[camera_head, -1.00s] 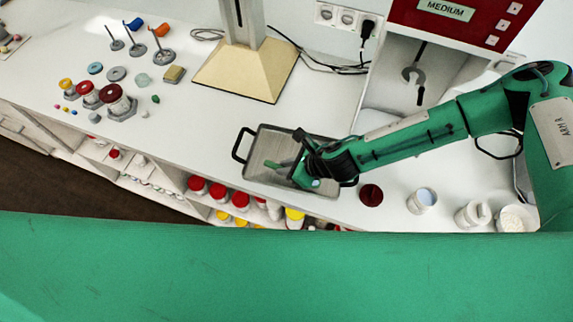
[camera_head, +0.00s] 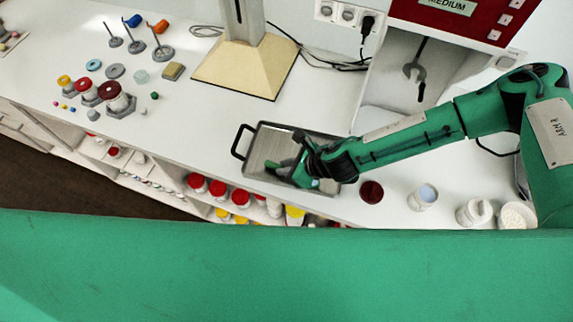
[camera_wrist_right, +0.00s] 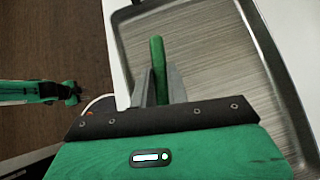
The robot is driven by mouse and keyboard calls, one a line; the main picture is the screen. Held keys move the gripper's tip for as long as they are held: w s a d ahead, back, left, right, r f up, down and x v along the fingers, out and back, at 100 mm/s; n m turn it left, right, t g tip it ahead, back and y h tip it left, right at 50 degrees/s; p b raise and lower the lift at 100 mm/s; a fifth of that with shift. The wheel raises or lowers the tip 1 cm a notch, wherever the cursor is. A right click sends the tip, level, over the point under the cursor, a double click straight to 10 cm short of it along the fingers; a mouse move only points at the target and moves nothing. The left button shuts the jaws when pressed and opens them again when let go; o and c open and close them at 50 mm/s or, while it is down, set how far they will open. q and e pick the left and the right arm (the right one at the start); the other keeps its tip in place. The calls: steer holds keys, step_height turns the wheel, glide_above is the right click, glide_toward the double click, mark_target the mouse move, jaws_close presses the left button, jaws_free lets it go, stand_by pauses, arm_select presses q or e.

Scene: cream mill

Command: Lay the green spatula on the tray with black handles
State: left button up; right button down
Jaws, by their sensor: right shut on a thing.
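The tray (camera_head: 257,149) is a shallow grey metal tray with black handles on the counter; its brushed floor also shows in the right wrist view (camera_wrist_right: 215,55). My right gripper (camera_head: 284,168) is over the tray's near part, pointing left. In the right wrist view it is shut on the green spatula (camera_wrist_right: 157,58), whose green end sticks up between the fingers. In the head view the spatula (camera_head: 271,164) is a small green tip by the fingers. I cannot tell whether it touches the tray. A green arm at the left of the wrist view ends in a dark gripper (camera_wrist_right: 73,92), apparently my left, too small to read.
A beige stand (camera_head: 235,75) is behind the tray. A dark red disc (camera_head: 371,191) and white cups (camera_head: 422,198) stand to its right. Jars and small weights (camera_head: 116,100) are at the left. The counter's front edge runs just in front of the tray, above open shelves.

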steer(key=shift+f, duration=0.25)
steer(key=c, duration=1.3)
jaws_free()
steer(key=b+v, duration=0.2)
steer(key=v, duration=1.2)
steer(key=shift+f+b, duration=0.1)
steer(key=shift+b, duration=0.3)
steer(key=shift+s+a, duration=0.1)
steer(key=shift+s, duration=0.05)
